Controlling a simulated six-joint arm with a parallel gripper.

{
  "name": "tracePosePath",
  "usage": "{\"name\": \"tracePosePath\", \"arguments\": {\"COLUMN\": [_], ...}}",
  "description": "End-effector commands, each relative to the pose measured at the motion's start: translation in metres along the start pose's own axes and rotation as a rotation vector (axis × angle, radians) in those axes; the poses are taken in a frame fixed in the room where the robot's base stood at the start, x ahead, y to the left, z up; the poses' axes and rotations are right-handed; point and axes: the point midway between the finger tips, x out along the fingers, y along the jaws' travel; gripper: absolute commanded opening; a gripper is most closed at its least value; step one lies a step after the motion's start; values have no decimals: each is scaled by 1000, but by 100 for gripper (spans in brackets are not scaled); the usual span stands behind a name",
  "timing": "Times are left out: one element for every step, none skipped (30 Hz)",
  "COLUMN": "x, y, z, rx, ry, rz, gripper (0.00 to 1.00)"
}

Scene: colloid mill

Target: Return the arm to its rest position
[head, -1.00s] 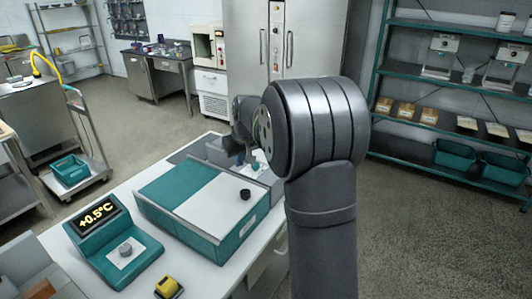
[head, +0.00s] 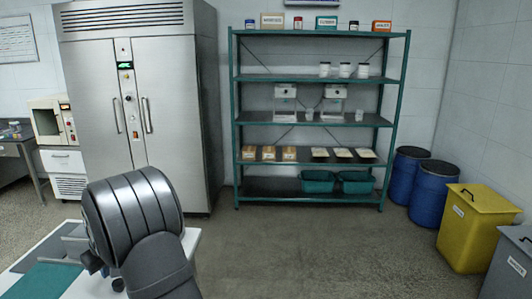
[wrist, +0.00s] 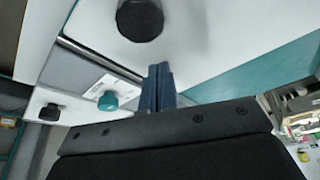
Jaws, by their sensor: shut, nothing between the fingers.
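My gripper (wrist: 158,88) shows in the wrist view with its two blue fingers together, shut and empty. A black knob (wrist: 140,20) on a white-topped machine (wrist: 195,45) is in front of the fingertips, apart from them in the picture. A teal knob (wrist: 107,100) is to the left of the fingers. In the head view my arm stands at the lower left, and its grey link hides most of the gripper end.
The white bench (head: 50,247) with a teal surface lies at the lower left. A steel cabinet (head: 140,100), a teal shelf rack (head: 310,119), blue drums (head: 433,195) and a yellow bin (head: 475,228) stand beyond. The floor in the middle is clear.

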Motion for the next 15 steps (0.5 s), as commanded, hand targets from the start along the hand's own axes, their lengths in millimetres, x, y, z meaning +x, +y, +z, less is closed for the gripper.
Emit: {"name": "tracePosePath", "arguments": {"x": [-2, -4, -6, -6, -6, -7, -8, -8, -9, -9, -9, -9, -9, -9, -9], "y": [1, 1, 1, 1, 1, 2, 1, 1, 1, 1, 1, 1, 1, 1, 1], "z": [8, 11, 15, 18, 20, 23, 25, 26, 28, 28, 29, 29, 29, 29, 29], "rx": [2, 2, 3, 3, 4, 4, 4, 3, 3, 3, 3, 3, 3, 3, 2], "ry": [-1, 0, 0, -1, -2, -2, -3, -3, -3, -3, -3, -3, -4, -4, -4], "rz": [0, 1, 1, 1, 0, 0, 0, 0, 0, 0, 0, 0, 0, 0, 0], "gripper": [0, 0, 0, 0, 0, 0, 0, 0, 0, 0, 0, 0, 0, 0, 0]}}
